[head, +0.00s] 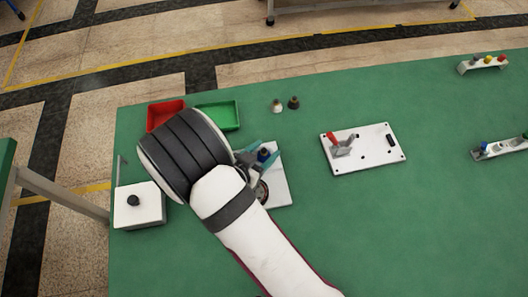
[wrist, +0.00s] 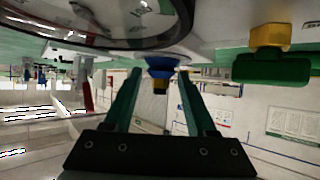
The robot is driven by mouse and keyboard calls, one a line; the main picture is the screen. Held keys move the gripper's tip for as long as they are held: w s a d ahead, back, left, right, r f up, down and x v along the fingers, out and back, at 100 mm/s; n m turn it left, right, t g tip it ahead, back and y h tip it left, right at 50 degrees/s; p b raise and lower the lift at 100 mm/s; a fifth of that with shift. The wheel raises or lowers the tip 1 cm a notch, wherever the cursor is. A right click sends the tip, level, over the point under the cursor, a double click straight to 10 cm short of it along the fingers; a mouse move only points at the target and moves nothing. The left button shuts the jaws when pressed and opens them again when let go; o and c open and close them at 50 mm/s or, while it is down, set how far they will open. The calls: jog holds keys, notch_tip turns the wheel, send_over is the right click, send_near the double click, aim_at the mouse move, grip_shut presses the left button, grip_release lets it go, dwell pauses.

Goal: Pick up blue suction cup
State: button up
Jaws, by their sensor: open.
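The blue suction cup (head: 263,154) is at the white plate (head: 281,192) on the green table in the head view, partly hidden by my gripper. My gripper (head: 260,158) is open around it, with teal fingers. In the wrist view, the blue cup (wrist: 161,64) with its dark and brass-coloured fitting shows between the fingertips of my gripper (wrist: 159,82). A gap seems to show on each side; I cannot tell whether either finger touches it.
A green part with a brass top (wrist: 270,66) is close at right in the wrist view. Red (head: 165,113) and green (head: 218,115) trays, two small cups (head: 285,104), a white box (head: 139,205) and a fixture plate (head: 362,150) surround my arm. Bare table lies front right.

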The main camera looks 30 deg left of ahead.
grip_shut()
dwell(0.3)
